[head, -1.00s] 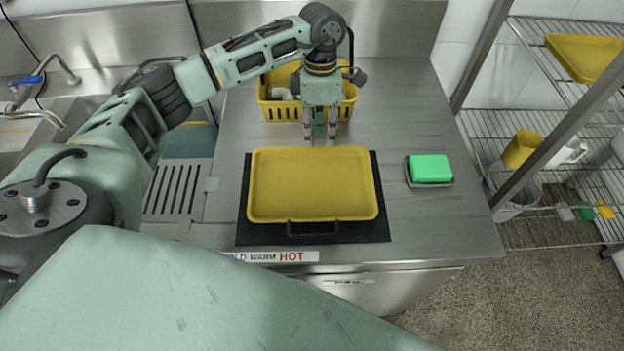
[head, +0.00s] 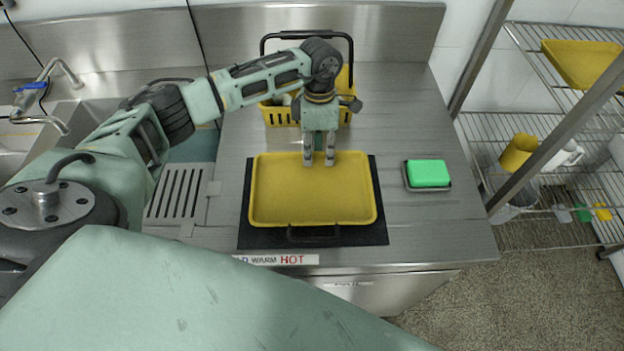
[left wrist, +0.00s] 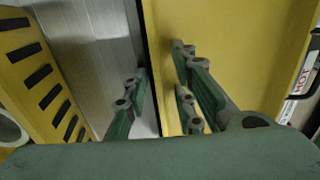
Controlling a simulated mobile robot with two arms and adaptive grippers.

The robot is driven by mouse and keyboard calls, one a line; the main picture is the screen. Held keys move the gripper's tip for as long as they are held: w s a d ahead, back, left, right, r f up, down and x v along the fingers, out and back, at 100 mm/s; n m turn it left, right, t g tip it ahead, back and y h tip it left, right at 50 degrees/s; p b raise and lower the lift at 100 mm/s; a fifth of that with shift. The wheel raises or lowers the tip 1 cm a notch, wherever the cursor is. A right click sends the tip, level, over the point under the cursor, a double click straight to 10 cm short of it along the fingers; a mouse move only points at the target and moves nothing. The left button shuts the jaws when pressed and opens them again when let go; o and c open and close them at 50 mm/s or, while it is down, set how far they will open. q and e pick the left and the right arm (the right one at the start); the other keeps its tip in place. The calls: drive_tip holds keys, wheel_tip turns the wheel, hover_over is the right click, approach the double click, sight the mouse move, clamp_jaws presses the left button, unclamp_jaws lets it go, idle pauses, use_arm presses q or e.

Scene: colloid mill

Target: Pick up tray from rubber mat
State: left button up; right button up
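The yellow tray (head: 312,195) lies flat on the black rubber mat (head: 381,215) on the steel counter, a black handle (head: 320,235) at its near side. The left wrist view shows the tray (left wrist: 235,40) close up. My left gripper (head: 319,164) points down at the tray's far rim, near its middle. In the left wrist view my left gripper (left wrist: 160,95) is open, with the tray's edge running between its fingers. I cannot tell whether a finger touches the tray. My right gripper is not in view.
A yellow basket (head: 278,115) stands behind the tray, close to my left gripper. A green sponge (head: 428,173) sits in a small holder to the right. A sink (head: 15,140) is at the left; a wire rack (head: 470,130) stands at the right. Counter right of the mat is mostly clear.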

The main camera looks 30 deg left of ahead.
use_arm(q)
drive_tip(key=shift+f, duration=0.1)
idle(0.4)
clamp_jaws()
